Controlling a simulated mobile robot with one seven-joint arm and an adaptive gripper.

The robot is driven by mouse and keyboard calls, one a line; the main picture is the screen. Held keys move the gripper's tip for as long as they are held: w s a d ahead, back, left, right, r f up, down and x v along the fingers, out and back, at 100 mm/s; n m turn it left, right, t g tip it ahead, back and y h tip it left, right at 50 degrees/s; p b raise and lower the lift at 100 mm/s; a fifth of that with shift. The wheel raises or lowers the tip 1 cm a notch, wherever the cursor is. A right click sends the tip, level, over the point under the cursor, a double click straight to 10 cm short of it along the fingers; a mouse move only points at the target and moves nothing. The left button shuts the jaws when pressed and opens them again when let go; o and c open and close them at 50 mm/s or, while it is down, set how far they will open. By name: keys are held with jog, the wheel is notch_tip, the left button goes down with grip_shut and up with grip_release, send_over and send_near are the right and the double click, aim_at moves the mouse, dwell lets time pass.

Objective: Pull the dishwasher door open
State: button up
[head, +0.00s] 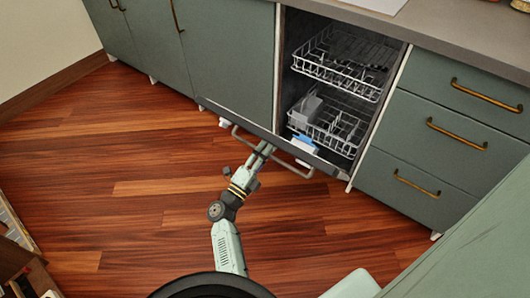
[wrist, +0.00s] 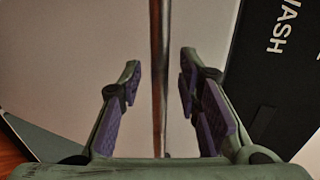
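The dishwasher door (head: 252,126) is hinged low and tilted far out, with the inside exposed. I see it nearly edge-on in the head view. Its bar handle (head: 293,170) runs along its outer side. My gripper (head: 264,148) is at the handle. In the wrist view the handle (wrist: 160,60) runs vertically between the two purple-padded fingers of my gripper (wrist: 160,70). The fingers stand apart, with a visible gap on each side of the bar. The pale door panel (wrist: 215,35) fills the background. Most of the outer door face is hidden in the head view.
Inside the dishwasher are an upper rack (head: 340,65) and a lower rack (head: 335,125). Green cabinets (head: 235,55) stand to the left and drawers (head: 440,130) to the right. The wooden floor (head: 130,160) is clear to the left. A black strip (wrist: 265,80) reads "WASH".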

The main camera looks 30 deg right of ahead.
jog(key=shift+a, duration=0.1)
jog(key=s+a, duration=0.3)
jog(key=a, duration=0.3)
jog(key=s+a, duration=0.2)
jog(key=a, duration=0.5)
jog(key=shift+s+a+f, duration=0.3)
jog(key=shift+s+f, duration=0.1)
jog(key=shift+f, duration=0.05)
